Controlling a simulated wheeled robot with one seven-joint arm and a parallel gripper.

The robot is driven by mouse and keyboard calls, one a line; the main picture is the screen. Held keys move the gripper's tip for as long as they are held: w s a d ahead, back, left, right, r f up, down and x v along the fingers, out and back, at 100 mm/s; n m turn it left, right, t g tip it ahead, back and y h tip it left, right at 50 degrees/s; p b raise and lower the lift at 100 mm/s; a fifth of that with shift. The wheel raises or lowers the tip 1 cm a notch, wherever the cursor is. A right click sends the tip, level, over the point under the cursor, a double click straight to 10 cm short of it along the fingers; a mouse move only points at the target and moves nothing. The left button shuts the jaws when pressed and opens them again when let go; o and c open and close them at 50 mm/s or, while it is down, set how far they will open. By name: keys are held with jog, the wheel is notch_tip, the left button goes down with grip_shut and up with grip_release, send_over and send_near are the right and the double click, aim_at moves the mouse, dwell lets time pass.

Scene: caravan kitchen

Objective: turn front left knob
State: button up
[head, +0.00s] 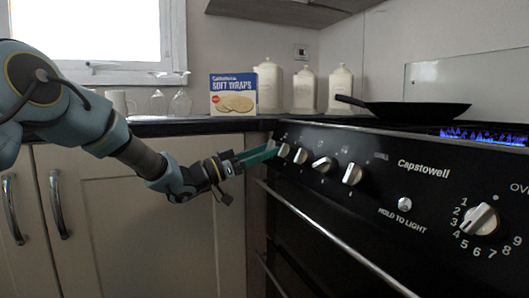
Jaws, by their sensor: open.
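The black stove front carries a row of silver knobs: a leftmost knob (284,150), a second knob (300,156), a third knob (322,165) and a fourth knob (352,174). The third knob's grip looks turned more sideways than the fourth's. I cannot read which one is marked front left. My gripper (268,153) reaches in from the left, with its teal fingers pointing at the leftmost knob. The fingertips are at or just short of that knob; contact cannot be told. The gripper is open, with the fingers seen nearly edge-on and nothing visible between them.
A larger oven knob (480,220) and a light button (405,204) sit further right. Oven door handles (325,243) stick out below. A black pan (415,112) rests on the hob, near blue flames (484,135). A wraps box (233,94) and white canisters stand behind.

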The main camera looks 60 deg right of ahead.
jog(key=p+v, duration=0.1)
jog(key=v, duration=0.9)
jog(key=shift+w+a, duration=0.25)
jog(key=shift+a, duration=0.1)
jog(key=shift+a, duration=0.1)
